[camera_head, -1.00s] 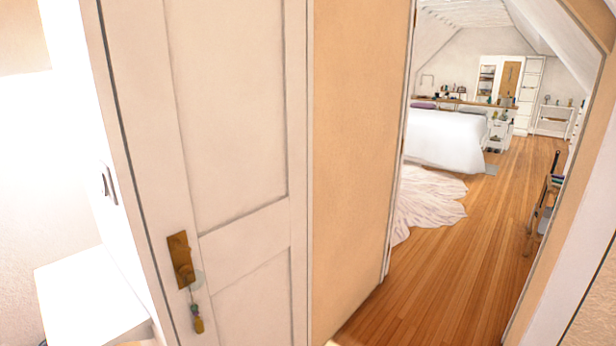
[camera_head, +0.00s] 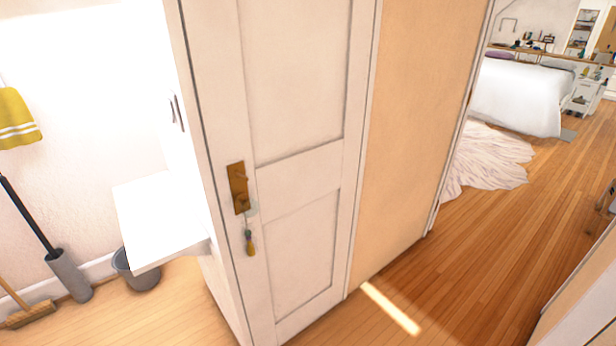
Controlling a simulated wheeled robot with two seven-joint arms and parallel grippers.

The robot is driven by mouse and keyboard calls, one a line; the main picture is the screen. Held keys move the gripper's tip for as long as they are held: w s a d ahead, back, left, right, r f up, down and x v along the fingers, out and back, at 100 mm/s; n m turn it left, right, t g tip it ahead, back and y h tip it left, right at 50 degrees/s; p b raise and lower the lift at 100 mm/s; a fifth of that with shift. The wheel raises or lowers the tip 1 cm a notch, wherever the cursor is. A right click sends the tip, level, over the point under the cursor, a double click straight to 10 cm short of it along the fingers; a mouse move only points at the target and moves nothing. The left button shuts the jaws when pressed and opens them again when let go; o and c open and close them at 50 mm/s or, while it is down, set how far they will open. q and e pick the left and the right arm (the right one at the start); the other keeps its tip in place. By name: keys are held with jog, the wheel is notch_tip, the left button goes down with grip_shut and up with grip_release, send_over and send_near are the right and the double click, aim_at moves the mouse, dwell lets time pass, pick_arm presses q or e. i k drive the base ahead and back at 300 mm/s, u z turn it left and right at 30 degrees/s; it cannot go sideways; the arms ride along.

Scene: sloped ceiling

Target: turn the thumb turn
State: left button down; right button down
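A white panelled door (camera_head: 298,165) stands in the middle of the head view. A brass lock plate (camera_head: 238,188) is fixed near its left edge. A small turn piece sticks out on the plate, but it is too small for me to tell its exact position. A pale round piece sits at the plate's lower right, and a small tassel (camera_head: 250,243) hangs below it. Neither of my grippers is in view.
A white shelf (camera_head: 160,215) juts out left of the door, with a grey bin (camera_head: 138,272) below. A broom (camera_head: 30,314) and a grey cylinder (camera_head: 68,275) stand at far left. Wooden floor (camera_head: 470,270) lies open at right, towards a bed (camera_head: 520,95) and rug (camera_head: 490,160).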

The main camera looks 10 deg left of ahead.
aim_at(237, 175)
jog(key=z, duration=0.6)
jog(key=i, duration=2.3)
jog(key=z, duration=0.75)
jog(key=i, duration=0.65)
jog(key=u, duration=3.55)
